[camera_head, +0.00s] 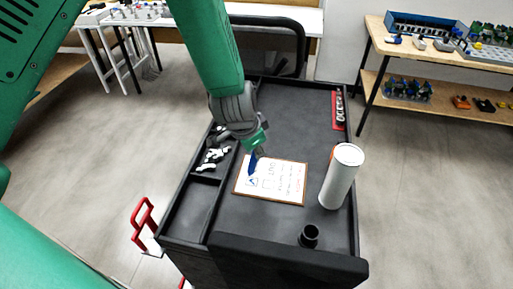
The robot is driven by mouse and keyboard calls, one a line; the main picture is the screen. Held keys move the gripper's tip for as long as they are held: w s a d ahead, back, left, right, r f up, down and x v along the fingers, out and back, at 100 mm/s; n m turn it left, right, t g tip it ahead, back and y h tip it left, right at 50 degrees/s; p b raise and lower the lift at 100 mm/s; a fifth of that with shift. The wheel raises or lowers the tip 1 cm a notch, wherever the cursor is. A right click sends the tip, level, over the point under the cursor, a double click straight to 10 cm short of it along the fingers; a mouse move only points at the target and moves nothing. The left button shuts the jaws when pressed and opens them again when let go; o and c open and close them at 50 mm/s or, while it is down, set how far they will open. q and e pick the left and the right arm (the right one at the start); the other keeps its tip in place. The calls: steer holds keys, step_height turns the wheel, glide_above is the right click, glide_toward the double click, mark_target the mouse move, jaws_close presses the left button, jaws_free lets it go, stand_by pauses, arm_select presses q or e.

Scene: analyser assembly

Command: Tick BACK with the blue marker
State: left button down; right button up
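My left gripper (259,147) reaches down from the top of the head view, over the trolley. It appears shut on a blue marker (252,165), which points down at the left part of a white sheet in a brown frame (290,185). The marker tip is at or just above the sheet; I cannot tell if it touches. The sheet bears small boxes and sideways lettering, too small to read surely. A dark mark shows in or by the box near the tip. My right gripper is not in view.
The sheet lies on a dark trolley top (290,110) with raised edges. A white cylinder (341,178) stands to its right, a black cup (309,236) nearer. White parts (214,158) lie in a left compartment; a red holder (339,112) is at the right edge.

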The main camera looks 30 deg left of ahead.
arm_select(q)
steer(key=shift+d+r+p, duration=0.1)
steer(key=shift+r+p, duration=2.45)
steer(key=shift+r, duration=0.45)
